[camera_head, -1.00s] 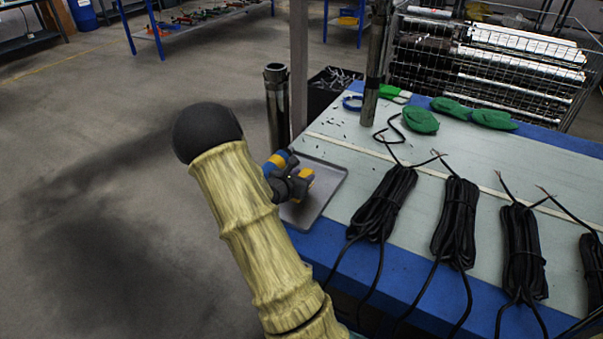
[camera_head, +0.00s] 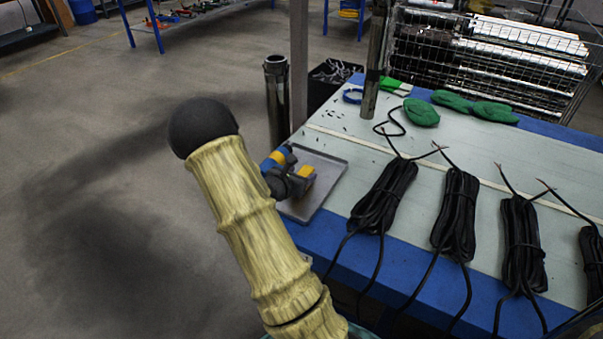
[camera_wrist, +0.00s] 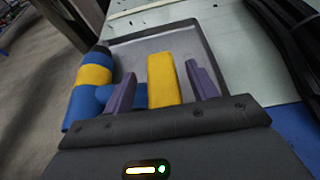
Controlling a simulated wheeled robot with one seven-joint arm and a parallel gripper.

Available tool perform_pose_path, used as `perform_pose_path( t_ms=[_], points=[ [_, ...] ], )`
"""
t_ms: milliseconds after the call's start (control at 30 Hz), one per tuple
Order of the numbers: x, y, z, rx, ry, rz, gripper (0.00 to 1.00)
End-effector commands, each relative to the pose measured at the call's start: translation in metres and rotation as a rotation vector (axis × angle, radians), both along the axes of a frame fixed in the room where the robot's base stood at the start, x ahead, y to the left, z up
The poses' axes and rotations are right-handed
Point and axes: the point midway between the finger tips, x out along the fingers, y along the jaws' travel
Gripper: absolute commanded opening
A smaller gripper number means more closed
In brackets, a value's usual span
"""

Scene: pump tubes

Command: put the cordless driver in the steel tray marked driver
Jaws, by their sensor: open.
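The cordless driver, blue with yellow parts (camera_head: 278,160), is at the left end of the bench, over the left part of the shallow steel tray (camera_head: 329,183). In the wrist view its blue body with a yellow band (camera_wrist: 92,82) lies left of my gripper. A yellow part (camera_wrist: 163,80) stands between the two purple fingers. My gripper (camera_wrist: 160,76) is open, with a finger on each side of that part. The tray (camera_wrist: 190,38) spreads beyond the fingers. My arm hides part of the driver in the head view. No marking on the tray is readable, and I cannot tell whether the driver touches it.
Black cable bundles (camera_head: 384,197) lie on the bench to the right. Green cloth-like items (camera_head: 421,112) lie further back. A metal tube (camera_head: 374,70) stands on the bench behind the tray. A dark tube (camera_head: 276,100) and a post (camera_head: 298,65) stand beyond the bench's left end.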

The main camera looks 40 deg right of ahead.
Motion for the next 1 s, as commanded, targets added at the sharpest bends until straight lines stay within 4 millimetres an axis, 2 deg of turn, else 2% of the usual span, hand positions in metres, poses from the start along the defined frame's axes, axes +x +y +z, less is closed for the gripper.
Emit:
perform_pose_path(
  t_ms=[500,700,1000],
  points=[
    [-0.032,0.082,0.038,0.001,0.001,0.004,0.58],
    [-0.038,0.092,0.041,0.001,0.0,0.002,0.58],
    [-0.038,0.092,0.041,0.001,0.0,0.001,0.58]
  ],
)
